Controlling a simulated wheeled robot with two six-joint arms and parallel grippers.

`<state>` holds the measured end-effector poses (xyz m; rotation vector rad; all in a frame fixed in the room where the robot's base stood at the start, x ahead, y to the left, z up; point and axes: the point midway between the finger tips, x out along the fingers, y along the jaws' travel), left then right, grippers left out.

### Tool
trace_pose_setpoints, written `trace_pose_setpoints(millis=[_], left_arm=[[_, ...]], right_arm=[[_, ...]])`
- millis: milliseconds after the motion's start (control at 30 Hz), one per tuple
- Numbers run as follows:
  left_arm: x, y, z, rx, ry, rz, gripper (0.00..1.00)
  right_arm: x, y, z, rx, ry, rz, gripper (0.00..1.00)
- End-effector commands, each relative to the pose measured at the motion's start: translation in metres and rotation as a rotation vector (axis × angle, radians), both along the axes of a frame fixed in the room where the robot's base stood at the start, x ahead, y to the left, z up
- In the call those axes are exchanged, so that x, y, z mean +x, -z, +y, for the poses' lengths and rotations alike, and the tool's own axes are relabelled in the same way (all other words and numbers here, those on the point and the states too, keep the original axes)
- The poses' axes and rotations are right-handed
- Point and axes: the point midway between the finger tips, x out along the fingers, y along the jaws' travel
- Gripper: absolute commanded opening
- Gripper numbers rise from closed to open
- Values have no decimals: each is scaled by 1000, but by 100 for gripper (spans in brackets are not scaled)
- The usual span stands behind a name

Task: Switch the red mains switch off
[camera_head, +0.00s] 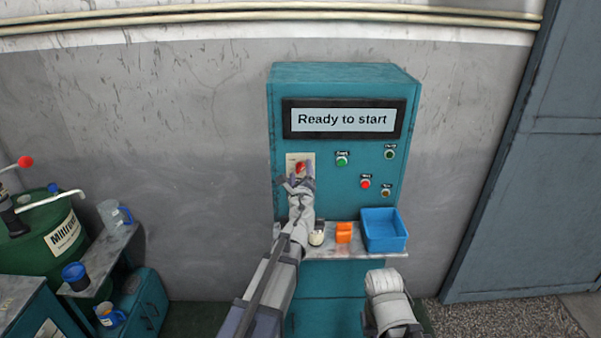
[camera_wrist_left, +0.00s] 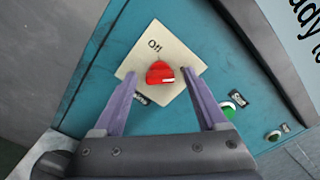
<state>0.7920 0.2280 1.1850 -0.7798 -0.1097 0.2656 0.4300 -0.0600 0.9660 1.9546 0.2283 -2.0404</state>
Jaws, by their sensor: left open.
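The red mains switch (camera_head: 301,168) is a rotary knob on a cream plate (camera_wrist_left: 185,52) at the left of the teal cabinet's front. In the left wrist view the red knob (camera_wrist_left: 160,73) has a pale mark toward its lower right. Lettering on the plate above it seems to read "Off"; a dark label below is partly hidden by a finger. My left gripper (camera_head: 298,182) is open at the switch. In the wrist view its purple fingers (camera_wrist_left: 159,77) stand on either side of the knob; contact cannot be told. My right gripper is not visible.
The display (camera_head: 343,119) reads "Ready to start". Green button (camera_head: 341,161) and red button (camera_head: 365,183) sit right of the switch. A blue bin (camera_head: 383,231), an orange object (camera_head: 344,232) and a small pale object stand on the ledge below. Part of my right arm shows at bottom.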

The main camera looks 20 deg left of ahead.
Motion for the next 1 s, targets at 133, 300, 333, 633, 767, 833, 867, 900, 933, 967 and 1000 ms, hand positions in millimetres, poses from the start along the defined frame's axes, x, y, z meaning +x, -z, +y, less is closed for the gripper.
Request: trace_pose_setpoints(millis=[133,300,333,633,767,833,867,900,933,967,1000], left_arm=[[3,0,1,0,0,0,75],[3,0,1,0,0,0,70],[3,0,1,0,0,0,67],[2,0,1,0,0,0,33],[2,0,1,0,0,0,19],[2,0,1,0,0,0,11],[2,0,1,0,0,0,8],[2,0,1,0,0,0,3],[2,0,1,0,0,0,0],[2,0,1,0,0,0,0],[2,0,1,0,0,0,0]], right_arm=[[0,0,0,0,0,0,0],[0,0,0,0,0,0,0],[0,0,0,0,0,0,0],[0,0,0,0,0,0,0],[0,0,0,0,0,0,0],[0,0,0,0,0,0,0],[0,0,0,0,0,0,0],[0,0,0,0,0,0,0],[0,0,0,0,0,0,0],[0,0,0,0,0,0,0],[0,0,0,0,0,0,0]])
